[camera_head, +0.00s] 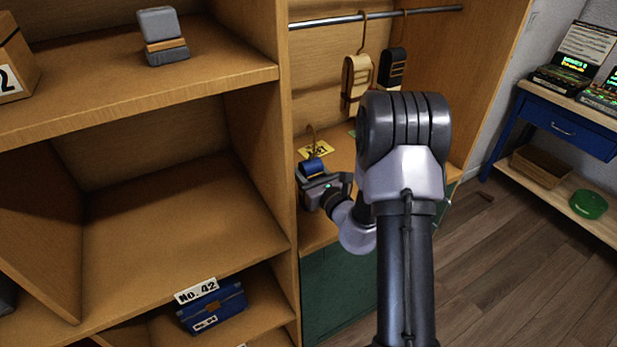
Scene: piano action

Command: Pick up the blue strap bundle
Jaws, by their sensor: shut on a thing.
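The blue strap bundle (313,167) is a small dark blue roll in the open compartment right of the shelves. A thin hook rises above it, and a yellow tag (316,149) shows just behind. My gripper (315,180) is at the bundle from below and in front, shut on it. The gripper body hides the bundle's lower part, and the fingertips are hard to make out. I cannot tell whether the bundle touches the wooden surface.
A metal rail (330,21) crosses above, with a cream strap bundle (356,78) and a black one (393,68) hanging from it. A wooden upright (287,190) stands close left of my gripper. A blue box (212,308) sits on the lower shelf.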

